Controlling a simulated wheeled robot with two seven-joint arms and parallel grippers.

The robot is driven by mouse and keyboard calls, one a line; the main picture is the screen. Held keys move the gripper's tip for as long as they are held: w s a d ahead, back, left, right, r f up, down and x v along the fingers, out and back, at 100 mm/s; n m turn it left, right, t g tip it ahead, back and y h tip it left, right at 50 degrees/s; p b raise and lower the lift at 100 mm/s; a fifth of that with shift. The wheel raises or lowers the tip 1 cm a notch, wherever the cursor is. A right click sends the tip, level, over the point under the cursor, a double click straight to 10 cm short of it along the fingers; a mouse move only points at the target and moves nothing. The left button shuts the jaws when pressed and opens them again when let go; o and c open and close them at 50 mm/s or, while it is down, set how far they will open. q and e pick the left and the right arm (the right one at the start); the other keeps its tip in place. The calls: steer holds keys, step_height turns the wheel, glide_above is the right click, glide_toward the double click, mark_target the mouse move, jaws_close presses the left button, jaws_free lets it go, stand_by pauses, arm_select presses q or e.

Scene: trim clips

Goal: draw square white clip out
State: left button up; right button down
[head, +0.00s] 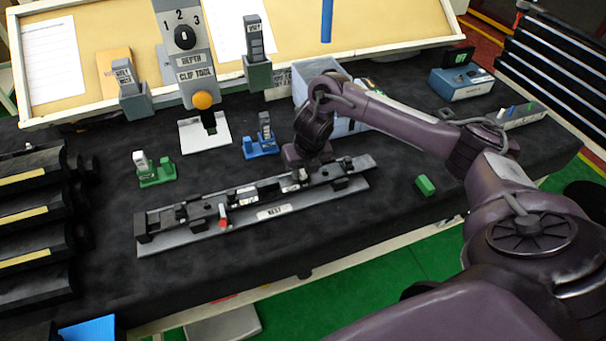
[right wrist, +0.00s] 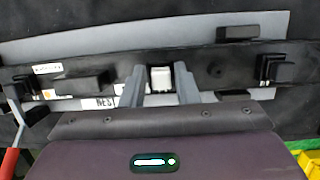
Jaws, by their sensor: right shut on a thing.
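The square white clip (right wrist: 161,78) sits in the dark bar of the nest fixture (right wrist: 120,103), between the two grey fingers of my right gripper (right wrist: 160,72) in the right wrist view. In the head view my right gripper (head: 301,172) is low over the right half of the long nest fixture (head: 190,235), with the white clip at its fingertips and mostly hidden. The gripper is shut on the clip, and the clip appears to be still at the level of the bar. My left gripper is not in view.
A red-tipped lever (head: 223,215) stands at the fixture's front. Behind are a green holder (head: 157,174), a blue holder (head: 262,147) and the clip tool panel (head: 187,60). A pale blue bin (head: 340,126) is behind my gripper. A green block (head: 425,185) lies to the right.

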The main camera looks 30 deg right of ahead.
steer(key=c, duration=1.4)
jaws_free()
steer(key=shift+d, duration=0.15)
steer(key=shift+o, duration=0.2)
steer(key=shift+r, duration=0.25)
jaws_close()
